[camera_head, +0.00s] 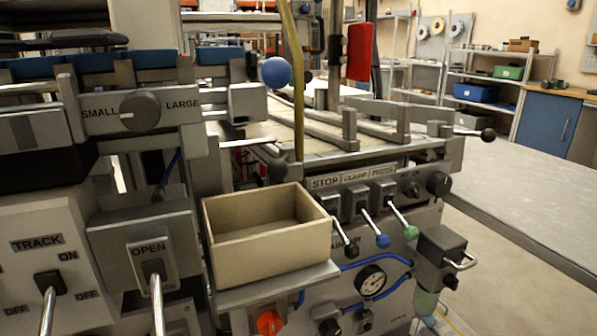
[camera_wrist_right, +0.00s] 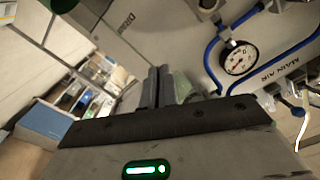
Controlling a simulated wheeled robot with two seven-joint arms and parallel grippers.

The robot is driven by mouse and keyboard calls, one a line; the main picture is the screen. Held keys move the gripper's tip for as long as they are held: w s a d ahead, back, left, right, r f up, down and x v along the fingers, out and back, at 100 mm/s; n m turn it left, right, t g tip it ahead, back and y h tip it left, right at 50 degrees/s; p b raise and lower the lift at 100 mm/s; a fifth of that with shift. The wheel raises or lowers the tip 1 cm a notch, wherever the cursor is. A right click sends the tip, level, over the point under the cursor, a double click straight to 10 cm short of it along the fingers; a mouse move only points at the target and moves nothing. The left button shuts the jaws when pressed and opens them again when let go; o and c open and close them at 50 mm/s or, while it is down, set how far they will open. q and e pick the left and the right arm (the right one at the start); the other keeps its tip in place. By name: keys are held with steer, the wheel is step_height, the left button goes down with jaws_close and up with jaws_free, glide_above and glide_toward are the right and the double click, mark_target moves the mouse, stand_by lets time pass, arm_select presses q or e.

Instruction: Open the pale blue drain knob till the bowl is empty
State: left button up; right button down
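A pale green-grey bowl (camera_head: 425,303) hangs below a dark grey box unit at the lower right of the machine front in the head view. In the right wrist view a pale greenish part, probably this bowl (camera_wrist_right: 184,88), shows just right of my fingers. My right gripper (camera_wrist_right: 158,72) has its two dark fingers close together, close beside that part; I cannot tell whether they touch it. The pale blue drain knob is not made out in either view, nor is the liquid level. I cannot clearly make out my right gripper in the head view. My left gripper is not in view.
A pressure gauge (camera_head: 370,279) with blue hoses sits left of the bowl; the gauge (camera_wrist_right: 239,59) is at upper right in the wrist view. The grey box unit (camera_head: 440,250) with a metal handle is above the bowl. An open tan tray (camera_head: 268,272) juts out farther left.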

steer(key=shift+w+r, duration=0.15)
steer(key=shift+r, duration=0.35)
steer(key=shift+f, duration=0.1)
steer(key=f+p+v, duration=0.1)
steer(key=p+v, duration=0.1)
steer(key=v, duration=0.4)
steer(key=shift+s+a, duration=0.25)
steer(key=shift+p, duration=0.35)
